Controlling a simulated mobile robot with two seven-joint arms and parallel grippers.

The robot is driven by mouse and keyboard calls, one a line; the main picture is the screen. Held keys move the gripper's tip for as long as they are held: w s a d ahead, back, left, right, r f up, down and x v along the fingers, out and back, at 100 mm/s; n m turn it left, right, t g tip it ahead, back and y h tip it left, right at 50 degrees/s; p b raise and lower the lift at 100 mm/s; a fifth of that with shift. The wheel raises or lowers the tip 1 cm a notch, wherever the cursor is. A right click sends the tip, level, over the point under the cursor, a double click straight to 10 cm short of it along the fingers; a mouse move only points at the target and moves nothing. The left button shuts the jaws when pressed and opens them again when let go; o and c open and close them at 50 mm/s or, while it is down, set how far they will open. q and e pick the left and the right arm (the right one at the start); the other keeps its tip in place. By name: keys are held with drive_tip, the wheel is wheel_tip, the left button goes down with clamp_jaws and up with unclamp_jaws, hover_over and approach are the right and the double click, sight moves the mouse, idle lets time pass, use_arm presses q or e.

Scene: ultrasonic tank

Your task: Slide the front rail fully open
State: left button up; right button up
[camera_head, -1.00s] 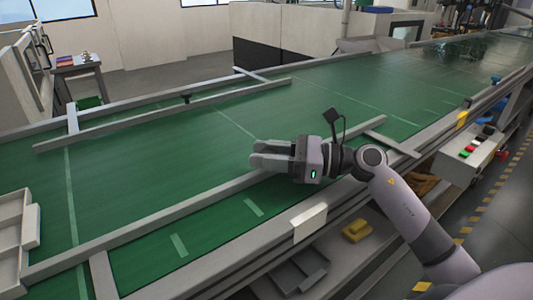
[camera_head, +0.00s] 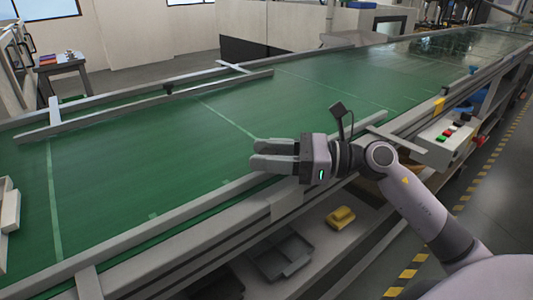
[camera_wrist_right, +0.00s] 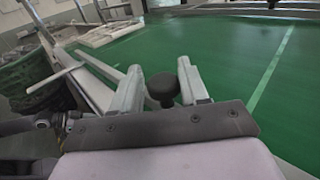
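The front rail (camera_head: 140,232) is a long grey bar along the near side of the green belt (camera_head: 130,165). It lies close to the belt's near edge, with almost no green between it and the frame. My right gripper (camera_head: 258,155) reaches over the rail from the right. The head view hides the knob behind the fingers. My left gripper is not in view.
A matching far rail (camera_head: 150,104) lies along the belt's other side. A button box (camera_head: 447,136) is mounted at the right. A yellow object (camera_head: 340,217) and a grey tray (camera_head: 290,262) are on the shelf below. The middle of the belt is clear.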

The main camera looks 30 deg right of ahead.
drive_tip(key=shift+o, duration=0.4)
drive_tip(key=shift+s+d+r, duration=0.1)
drive_tip(key=shift+s, duration=0.05)
drive_tip(key=shift+d, duration=0.15)
drive_tip(key=b+v, duration=0.2)
drive_tip(key=v, duration=0.3)
drive_tip(key=shift+s, duration=0.1)
drive_tip(key=shift+v, duration=0.85)
